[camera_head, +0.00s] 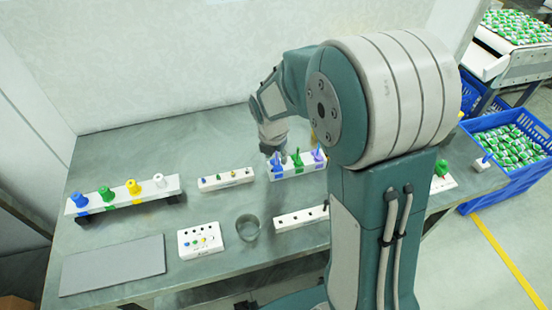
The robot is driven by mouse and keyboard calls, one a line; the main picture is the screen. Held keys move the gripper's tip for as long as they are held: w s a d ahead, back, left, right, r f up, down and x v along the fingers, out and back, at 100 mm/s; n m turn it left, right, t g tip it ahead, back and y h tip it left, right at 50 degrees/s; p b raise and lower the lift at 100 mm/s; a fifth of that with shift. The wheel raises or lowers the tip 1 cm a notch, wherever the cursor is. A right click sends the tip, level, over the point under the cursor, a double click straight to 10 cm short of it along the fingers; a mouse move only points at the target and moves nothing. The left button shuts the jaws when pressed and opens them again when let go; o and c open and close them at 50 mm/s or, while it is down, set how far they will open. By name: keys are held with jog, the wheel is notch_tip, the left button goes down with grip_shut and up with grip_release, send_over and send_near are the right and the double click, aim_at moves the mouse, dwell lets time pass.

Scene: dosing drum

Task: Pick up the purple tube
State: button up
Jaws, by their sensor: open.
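The purple tube (318,154) stands upright at the right end of a white rack (298,171), close to my arm's large joint. A green tube (297,157) stands in the middle of the rack and a blue tube (277,163) at its left end. My gripper (272,149) points down above the left end of the rack, near the blue tube and to the left of the purple tube. It is open and small in view, and I see nothing held in it. My arm covers the area just right of the rack.
A long rack with coloured caps (125,196) stands at the left. A small white strip (226,180), a panel with coloured knobs (201,240), a grey ring (248,227) and a flat grey plate (113,266) lie on the table. Blue crates (518,184) stand at the right.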

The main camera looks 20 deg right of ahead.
jog(key=shift+c, duration=0.3)
grip_shut()
jog(key=shift+r, duration=0.1)
